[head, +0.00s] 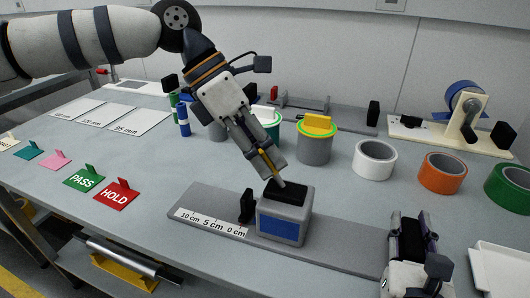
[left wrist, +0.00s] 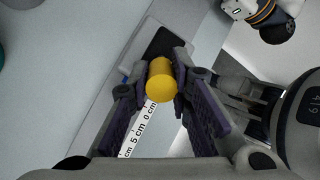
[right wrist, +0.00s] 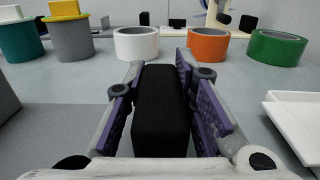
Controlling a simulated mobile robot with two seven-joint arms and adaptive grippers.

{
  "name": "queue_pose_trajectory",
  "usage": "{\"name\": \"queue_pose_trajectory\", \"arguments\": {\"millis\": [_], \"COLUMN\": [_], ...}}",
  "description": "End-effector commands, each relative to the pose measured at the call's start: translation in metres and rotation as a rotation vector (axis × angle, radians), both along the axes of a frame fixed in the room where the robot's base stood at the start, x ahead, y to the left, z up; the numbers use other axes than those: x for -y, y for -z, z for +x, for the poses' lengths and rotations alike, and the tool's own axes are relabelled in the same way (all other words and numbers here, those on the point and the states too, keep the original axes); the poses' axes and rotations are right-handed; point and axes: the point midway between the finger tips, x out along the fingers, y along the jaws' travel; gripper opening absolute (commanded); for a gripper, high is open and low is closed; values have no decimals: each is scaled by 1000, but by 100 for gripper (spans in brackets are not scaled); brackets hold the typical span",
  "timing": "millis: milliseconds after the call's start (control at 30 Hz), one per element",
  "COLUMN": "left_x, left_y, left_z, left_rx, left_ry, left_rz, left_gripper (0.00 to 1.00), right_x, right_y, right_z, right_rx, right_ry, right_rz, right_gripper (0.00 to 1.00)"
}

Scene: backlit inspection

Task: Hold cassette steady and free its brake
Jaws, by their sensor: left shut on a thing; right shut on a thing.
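The cassette (head: 284,229), a grey box with a blue front and black top, sits on the grey board (head: 340,246), right of a black upright stop (head: 247,206). My left gripper (head: 267,165) is above it, shut on a slim yellow tool. The tool's yellow round end (left wrist: 161,79) shows between the fingers in the left wrist view. Its pale tip is at the black top; I cannot tell whether it touches. My right gripper (head: 412,230) is shut on a black block (right wrist: 161,110) near the board's right end, apart from the cassette. I cannot make out the brake.
Behind stand a grey pot with a yellow block (head: 314,148) and white (head: 374,160), orange (head: 441,173) and green (head: 509,188) rolls. A white tray (head: 500,268) is at right. PASS (head: 84,180) and HOLD (head: 116,195) cards lie left. A scale (head: 211,223) marks the board.

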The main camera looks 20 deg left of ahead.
Motion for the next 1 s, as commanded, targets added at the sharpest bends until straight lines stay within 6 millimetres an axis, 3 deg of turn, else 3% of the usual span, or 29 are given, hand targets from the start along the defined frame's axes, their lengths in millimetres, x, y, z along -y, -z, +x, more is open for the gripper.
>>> {"name": "queue_pose_trajectory", "arguments": {"millis": [200, 233, 300, 333, 800, 1000], "left_x": [3, 3, 3, 3, 0, -22], "left_y": [0, 0, 0, 0, -1, -36], "left_z": [-1, -1, -1, 0, 0, 0], "left_rx": [-3, -3, -2, -2, 0, 4], "left_ry": [3, 3, 3, 3, 0, -3], "left_rz": [-6, -6, -6, -6, -3, -4], "left_gripper": [0, 23, 39, 41, 41, 41], "right_x": [-3, -3, -3, -3, -1, 0], "right_y": [5, 5, 5, 5, 5, 5], "right_z": [-2, -2, -2, -2, -1, -1], "right_rx": [-14, -14, -14, -14, -13, -12], "right_ry": [-10, -10, -11, -11, -5, -1], "right_rz": [-1, -1, -1, -1, -2, -3], "right_gripper": [0, 0, 0, 0, 0, 0]}}
